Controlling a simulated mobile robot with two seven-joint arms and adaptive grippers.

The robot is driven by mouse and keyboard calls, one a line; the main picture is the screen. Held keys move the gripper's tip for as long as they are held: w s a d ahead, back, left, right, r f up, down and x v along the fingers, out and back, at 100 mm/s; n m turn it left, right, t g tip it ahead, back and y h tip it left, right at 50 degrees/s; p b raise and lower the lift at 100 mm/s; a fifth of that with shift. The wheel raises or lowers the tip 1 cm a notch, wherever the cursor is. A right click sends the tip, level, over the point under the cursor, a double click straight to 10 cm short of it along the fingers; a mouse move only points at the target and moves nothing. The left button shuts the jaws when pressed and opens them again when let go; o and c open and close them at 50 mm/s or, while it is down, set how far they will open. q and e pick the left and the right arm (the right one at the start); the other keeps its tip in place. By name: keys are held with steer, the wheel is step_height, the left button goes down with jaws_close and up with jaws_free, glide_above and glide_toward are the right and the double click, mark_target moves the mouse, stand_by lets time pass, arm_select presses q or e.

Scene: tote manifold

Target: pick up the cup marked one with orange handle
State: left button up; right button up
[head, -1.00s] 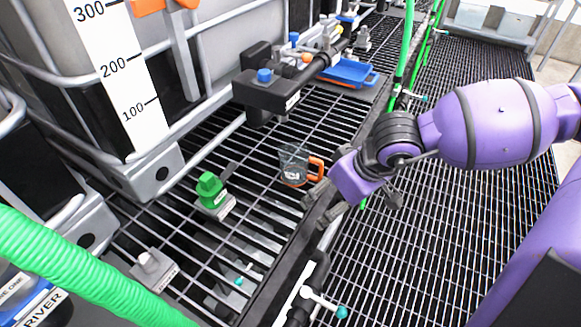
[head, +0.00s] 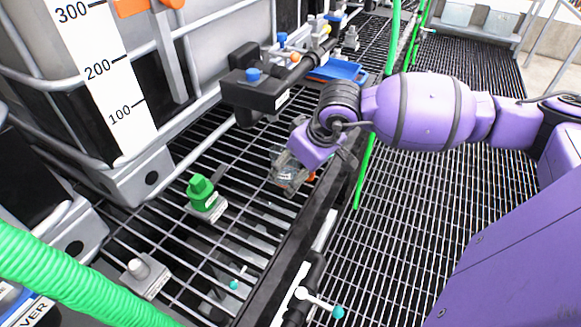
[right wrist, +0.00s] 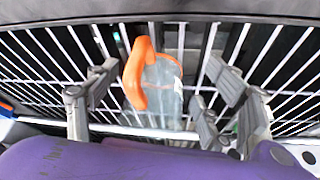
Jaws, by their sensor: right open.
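The clear cup (head: 279,156) with an orange handle stands on the grated platform in the head view, partly hidden by my right gripper. In the right wrist view the clear cup (right wrist: 165,95) and its orange handle (right wrist: 136,75) show between the fingers. My right gripper (head: 312,177) is open around the cup, with one finger at each side. In the right wrist view a gap shows between the cup and each finger of the gripper (right wrist: 160,108). The cup's marking cannot be read here. My left gripper is not in view.
A green valve (head: 202,193) stands on the grating left of the cup. A black manifold block (head: 255,92) with a blue knob is behind it. A blue tray (head: 338,70) lies farther back. A green hose (head: 85,275) crosses the lower left.

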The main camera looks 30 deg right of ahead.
steer(key=w, duration=0.3)
steer(key=shift+w+a+f, duration=0.15)
steer(key=shift+a+f, duration=0.25)
steer(key=shift+w+f, duration=0.1)
steer(key=shift+f, duration=0.1)
steer(key=c, duration=1.3)
